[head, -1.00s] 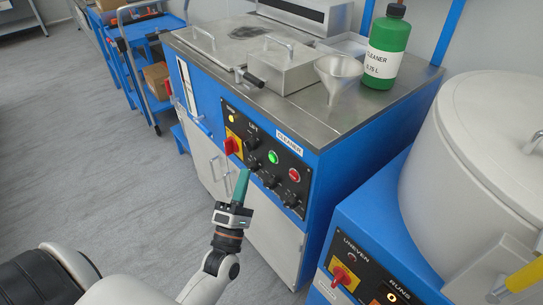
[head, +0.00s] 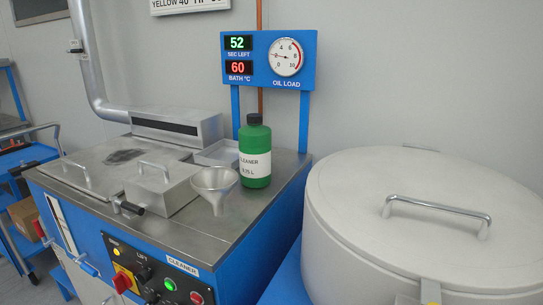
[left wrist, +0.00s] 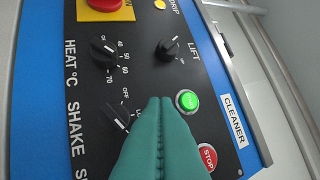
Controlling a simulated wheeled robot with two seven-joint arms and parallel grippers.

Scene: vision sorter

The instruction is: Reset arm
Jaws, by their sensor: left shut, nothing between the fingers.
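My left gripper (left wrist: 160,104) is in the left wrist view, its two teal fingers shut together with nothing between them. Its tips are just beside the lit green button (left wrist: 187,101) on the cleaner's black control panel (left wrist: 140,75); I cannot tell whether they touch it. The red STOP button (left wrist: 207,157) is partly behind the fingers. The HEAT knob (left wrist: 104,48), the LIFT knob (left wrist: 168,49) and the SHAKE knob (left wrist: 117,117) are around the tips. In the head view no gripper shows.
The cleaner's steel top (head: 240,210) holds a funnel (head: 214,185), a green bottle (head: 255,150) and a lidded box (head: 163,188). A large white drum (head: 330,220) stands at the right. A display (head: 268,60) behind reads 52 seconds left and bath 60.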

